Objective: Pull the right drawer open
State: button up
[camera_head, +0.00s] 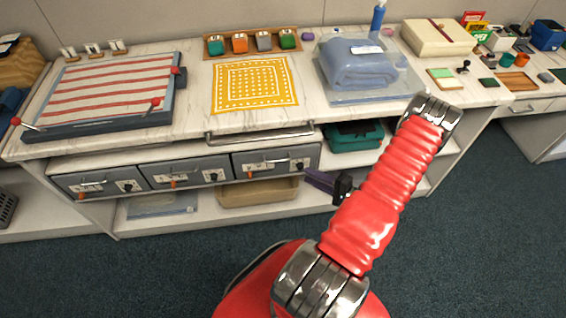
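The right drawer (276,161) is the rightmost of three grey drawers in a row under the counter. Its front is flush with the row, and it looks closed. It has a pale bar handle (266,165), a dark knob at its right and an orange tab at its lower left. My gripper (316,180) appears as a dark block with purplish parts, just right of and below the drawer in the picture. It looks apart from the handle. My red arm hides part of what lies behind it, and the fingers are too small to judge.
The middle drawer (186,172) and left drawer (102,182) look closed. A metal rail (262,137) runs along the counter edge above. A teal bin (355,136) sits on the shelf at right, a tan bin (258,192) below. Open carpet (150,270) lies in front.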

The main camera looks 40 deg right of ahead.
send_over(282, 163)
jog(key=s+a, duration=0.3)
jog(key=s, duration=0.1)
jog(key=shift+w+f, duration=0.25)
jog(key=shift+f, duration=0.75)
jog(key=shift+c, duration=0.3)
grip_shut()
jog(key=shift+f, duration=0.15)
